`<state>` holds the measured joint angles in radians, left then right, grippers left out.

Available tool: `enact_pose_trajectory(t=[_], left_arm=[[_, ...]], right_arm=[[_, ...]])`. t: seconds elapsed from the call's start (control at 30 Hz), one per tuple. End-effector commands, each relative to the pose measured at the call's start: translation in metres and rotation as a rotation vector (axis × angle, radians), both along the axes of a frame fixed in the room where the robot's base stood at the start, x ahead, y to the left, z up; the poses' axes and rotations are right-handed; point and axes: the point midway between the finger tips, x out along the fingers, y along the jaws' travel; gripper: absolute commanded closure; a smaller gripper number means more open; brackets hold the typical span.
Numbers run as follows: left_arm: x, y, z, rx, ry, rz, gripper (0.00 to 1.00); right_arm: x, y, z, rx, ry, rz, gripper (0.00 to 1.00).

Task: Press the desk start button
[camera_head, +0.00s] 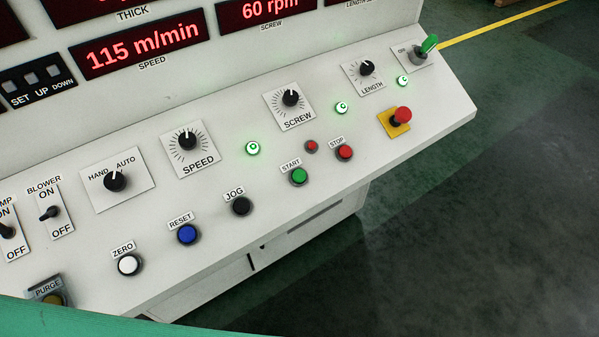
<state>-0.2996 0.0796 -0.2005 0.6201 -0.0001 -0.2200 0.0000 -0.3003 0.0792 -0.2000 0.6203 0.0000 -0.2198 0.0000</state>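The green start button (299,176) sits on the sloped white control desk (330,215), with a START label (291,164) just above it. A red stop button (344,152) is to its right, under a STOP label. A small red button or lamp (311,146) lies between and above them. Nothing touches or covers the start button. Neither of my grippers shows in the head view.
Black jog (241,205), blue reset (187,234) and white zero (128,264) buttons lie left along the front. A red emergency knob on a yellow plate (394,123) stands at right. A green surface (60,320) crosses the lower left corner. Open floor (480,230) lies beyond the desk's edge.

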Motion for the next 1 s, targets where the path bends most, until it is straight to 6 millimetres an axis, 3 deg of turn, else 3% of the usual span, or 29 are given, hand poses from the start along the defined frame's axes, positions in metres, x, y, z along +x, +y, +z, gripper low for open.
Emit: enact_pose_trajectory(t=[0.03, 0.13, 1.0], left_arm=[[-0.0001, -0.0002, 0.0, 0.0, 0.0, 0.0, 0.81], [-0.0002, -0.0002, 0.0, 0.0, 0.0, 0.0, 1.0], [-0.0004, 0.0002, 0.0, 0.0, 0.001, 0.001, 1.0]], right_arm=[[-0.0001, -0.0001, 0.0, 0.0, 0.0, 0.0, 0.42], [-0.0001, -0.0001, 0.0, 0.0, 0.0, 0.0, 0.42], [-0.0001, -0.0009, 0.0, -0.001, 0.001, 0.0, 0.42]])
